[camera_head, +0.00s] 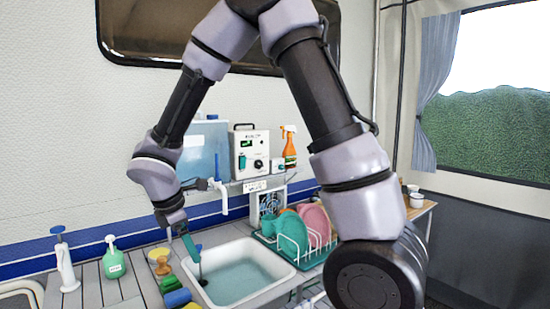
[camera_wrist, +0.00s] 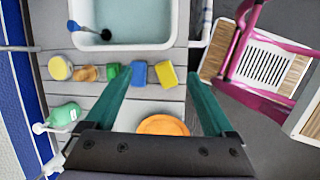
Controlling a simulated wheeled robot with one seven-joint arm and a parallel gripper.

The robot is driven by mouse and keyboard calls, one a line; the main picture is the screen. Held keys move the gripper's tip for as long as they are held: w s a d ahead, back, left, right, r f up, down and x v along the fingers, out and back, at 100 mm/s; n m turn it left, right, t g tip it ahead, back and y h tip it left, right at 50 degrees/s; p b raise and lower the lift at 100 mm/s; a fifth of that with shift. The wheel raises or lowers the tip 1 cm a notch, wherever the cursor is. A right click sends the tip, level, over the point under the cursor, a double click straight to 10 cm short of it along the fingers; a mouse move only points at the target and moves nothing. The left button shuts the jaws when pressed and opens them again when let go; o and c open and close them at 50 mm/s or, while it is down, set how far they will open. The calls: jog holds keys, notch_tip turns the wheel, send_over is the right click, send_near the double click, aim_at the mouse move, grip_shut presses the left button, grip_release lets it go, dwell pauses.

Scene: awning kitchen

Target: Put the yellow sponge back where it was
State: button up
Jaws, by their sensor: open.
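The yellow sponge (camera_wrist: 166,74) lies on the grey slatted counter beside the sink (camera_wrist: 196,43), at the end of a row of small items. In the head view, the yellow sponge (camera_head: 193,306) is partly cut off at the bottom edge. My gripper (camera_wrist: 160,76) is open, with its two teal fingers apart and nothing held. In the wrist view, the sponge appears between the fingertips, nearer the right one; its depth from them is unclear. In the head view, my gripper (camera_head: 192,246) points down near the sink's left rim.
A blue sponge (camera_wrist: 138,73), a green item (camera_wrist: 112,73), a brown item (camera_wrist: 87,73) and a round yellow item (camera_wrist: 60,67) share the row. An orange disc (camera_wrist: 163,125) lies below.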

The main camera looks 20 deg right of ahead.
jog(key=s+d+r+m+t+y, duration=0.2)
jog(key=s+d+r+m, duration=0.3)
jog(key=d+r+m, duration=0.5)
jog(key=s+d+r+m+t+y, duration=0.2)
jog(key=s+d+r+m, duration=0.4)
jog(key=d+r+m, duration=0.4)
notch_tip(320, 180, up, 4)
jog(key=m+y, duration=0.1)
jog(key=m, duration=0.3)
jog(key=shift+s+d+r+t, duration=0.2)
jog(key=shift+s+d+t, duration=0.05)
jog(key=shift+t, duration=0.05)
